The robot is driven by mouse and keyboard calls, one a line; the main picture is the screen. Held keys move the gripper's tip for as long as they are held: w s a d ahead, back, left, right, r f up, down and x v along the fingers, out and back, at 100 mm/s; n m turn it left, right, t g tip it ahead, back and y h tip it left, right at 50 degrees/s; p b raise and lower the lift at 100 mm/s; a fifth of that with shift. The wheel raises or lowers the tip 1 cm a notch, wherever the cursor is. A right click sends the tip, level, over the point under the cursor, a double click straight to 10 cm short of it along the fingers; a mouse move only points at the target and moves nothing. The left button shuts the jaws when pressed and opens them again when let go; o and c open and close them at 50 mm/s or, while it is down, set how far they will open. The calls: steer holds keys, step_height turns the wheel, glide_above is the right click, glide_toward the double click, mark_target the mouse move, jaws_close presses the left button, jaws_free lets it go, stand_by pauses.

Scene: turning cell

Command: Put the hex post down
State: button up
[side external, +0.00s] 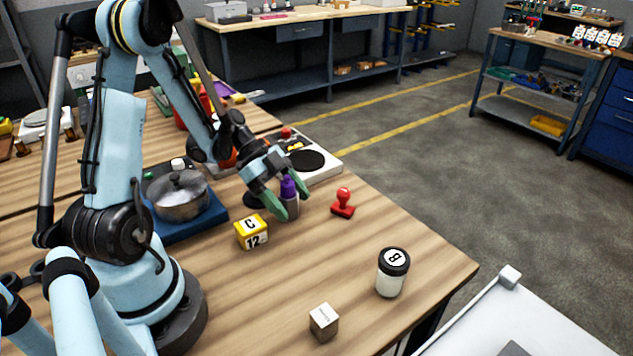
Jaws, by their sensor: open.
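A small upright post with a purple top and a greyish body (291,206) stands on the wooden table; I take it to be the hex post. My gripper (284,209), with green fingers, is low over the table around this post. The fingers are open on either side of it, and they hide part of its body. I cannot tell whether a finger still touches it. The post looks upright, and its base appears to rest on the table.
Near the post are a yellow block (251,232) marked C and 12 and a red stamp (343,202). A pot (178,196) on a blue base stands left, a white hot plate (325,166) behind. A black-lidded jar (392,275) and small cube (324,321) are in front. Table between is clear.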

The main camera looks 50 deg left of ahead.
steer(key=v, duration=1.1)
steer(key=shift+s+a+r, duration=0.15)
steer(key=shift+a+r, duration=0.1)
steer(key=shift+r, duration=0.1)
steer(key=r+n+y, duration=0.2)
steer(key=n+y, duration=0.3)
steer(key=n, duration=0.1)
glide_above(285, 199)
steer(key=shift+f+g, duration=0.15)
steer(key=shift+g, duration=0.15)
steer(key=d+r+n+t+y, duration=0.2)
steer(key=d+n+t+y, duration=0.1)
steer(key=d+n, duration=0.4)
steer(key=shift+s+d+n+t, duration=0.3)
steer(key=shift+d+t, duration=0.4)
steer(key=shift+d, duration=0.05)
